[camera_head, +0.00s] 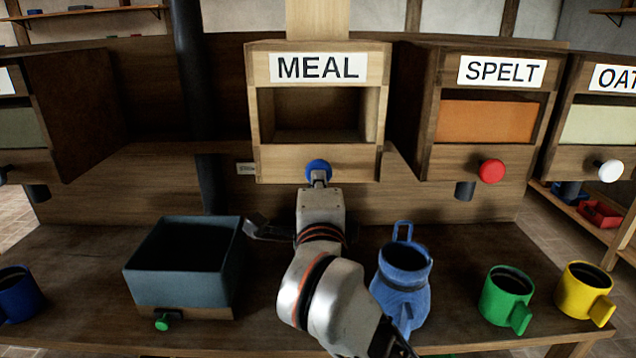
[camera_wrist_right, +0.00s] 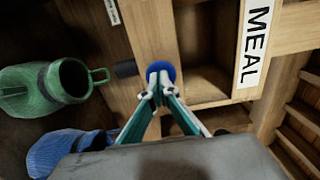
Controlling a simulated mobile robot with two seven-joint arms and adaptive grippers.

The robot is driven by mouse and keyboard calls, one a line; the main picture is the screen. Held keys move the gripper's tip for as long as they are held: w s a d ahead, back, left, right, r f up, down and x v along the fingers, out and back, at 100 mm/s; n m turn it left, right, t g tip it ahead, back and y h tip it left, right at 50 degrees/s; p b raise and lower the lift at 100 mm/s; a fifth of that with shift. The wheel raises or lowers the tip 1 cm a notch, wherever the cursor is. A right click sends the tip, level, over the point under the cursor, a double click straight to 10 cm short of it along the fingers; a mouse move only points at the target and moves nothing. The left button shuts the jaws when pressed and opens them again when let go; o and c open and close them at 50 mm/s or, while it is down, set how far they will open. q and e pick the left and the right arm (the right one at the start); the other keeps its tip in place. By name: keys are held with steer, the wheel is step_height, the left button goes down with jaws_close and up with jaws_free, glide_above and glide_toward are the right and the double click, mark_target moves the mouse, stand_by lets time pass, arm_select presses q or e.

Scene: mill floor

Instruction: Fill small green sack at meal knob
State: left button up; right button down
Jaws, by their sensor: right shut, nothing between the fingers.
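The MEAL bin (camera_head: 320,165) has a blue knob (camera_head: 319,167) on its front, also seen in the right wrist view (camera_wrist_right: 161,69). My right gripper (camera_head: 319,182) is shut and empty, its fingertips at the knob, apparently touching it. In the right wrist view the fingertips (camera_wrist_right: 160,78) overlap the knob. The small green sack (camera_wrist_right: 38,92) shows there with its mouth open and its handle near the bin's dark spout (camera_wrist_right: 125,69). My right arm hides this sack in the head view. The bin's window looks hollow, with no meal visible.
A blue sack (camera_head: 402,285) stands right of my arm. A grey-blue box (camera_head: 182,280) with a green knob is at left. Green (camera_head: 506,297), yellow (camera_head: 583,290) and blue (camera_head: 17,297) mugs stand on the table. The SPELT bin (camera_head: 490,120) shows orange fill.

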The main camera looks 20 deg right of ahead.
steer(key=x, duration=0.3)
steer(key=shift+w+d+p, duration=0.1)
steer(key=shift+p, duration=0.3)
arm_select(q)
steer(key=shift+w+r, duration=0.2)
steer(key=shift+r, duration=0.55)
steer(key=shift+f, duration=0.1)
stand_by(0.5)
stand_by(1.4)
